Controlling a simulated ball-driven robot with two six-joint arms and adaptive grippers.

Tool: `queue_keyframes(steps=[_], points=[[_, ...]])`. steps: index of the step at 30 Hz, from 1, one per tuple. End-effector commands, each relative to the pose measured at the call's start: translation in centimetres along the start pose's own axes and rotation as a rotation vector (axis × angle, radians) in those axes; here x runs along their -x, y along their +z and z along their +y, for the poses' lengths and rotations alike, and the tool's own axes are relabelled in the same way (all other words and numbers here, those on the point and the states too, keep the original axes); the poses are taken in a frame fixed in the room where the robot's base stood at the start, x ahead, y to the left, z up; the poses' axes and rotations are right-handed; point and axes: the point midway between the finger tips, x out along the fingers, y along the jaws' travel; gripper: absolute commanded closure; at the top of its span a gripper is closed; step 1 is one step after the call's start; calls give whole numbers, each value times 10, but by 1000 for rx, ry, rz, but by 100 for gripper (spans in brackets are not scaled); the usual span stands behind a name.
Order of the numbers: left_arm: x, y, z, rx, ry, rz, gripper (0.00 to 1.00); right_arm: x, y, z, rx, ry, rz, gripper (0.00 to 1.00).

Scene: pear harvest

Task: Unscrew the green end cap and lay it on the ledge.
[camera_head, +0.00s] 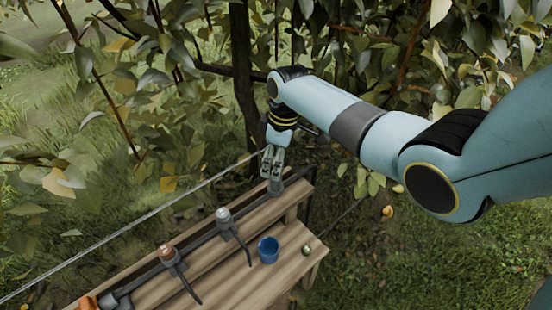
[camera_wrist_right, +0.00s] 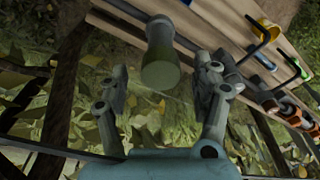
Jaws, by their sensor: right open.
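The green end cap (camera_wrist_right: 160,74) shows in the wrist view as a dull green cylinder, with a grey fitting above it at the bench's end. My right gripper (camera_wrist_right: 165,85) is open, with one finger on each side of the cap and visible gaps to both. In the head view my right gripper (camera_head: 271,168) points down at the far right end of the pipe. There the cap cannot be made out clearly behind the fingers. My left gripper is not in view.
A wooden bench (camera_head: 240,288) has a stepped ledge carrying a dark pipe (camera_head: 202,241) with a grey valve (camera_head: 224,216) and a copper-coloured valve (camera_head: 168,253). A blue cup (camera_head: 268,249) and a small round greenish object (camera_head: 307,250) stand at the right. Leafy branches hang around my arm.

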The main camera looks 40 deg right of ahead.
Motion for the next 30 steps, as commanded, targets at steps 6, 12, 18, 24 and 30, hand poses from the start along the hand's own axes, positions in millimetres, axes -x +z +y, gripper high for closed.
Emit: queue_keyframes(steps=[6, 12, 18, 24, 30], points=[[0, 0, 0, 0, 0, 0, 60, 0, 0, 0, 0, 0, 0, 60], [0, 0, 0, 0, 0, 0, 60, 0, 0, 0, 0, 0, 0, 86], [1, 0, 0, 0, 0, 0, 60, 0, 0, 0, 70, -9, -1, 92], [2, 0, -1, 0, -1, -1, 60, 0, 0, 0, 423, -53, 0, 92], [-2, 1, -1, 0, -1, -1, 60, -1, 0, 0, 803, -100, 0, 92]])
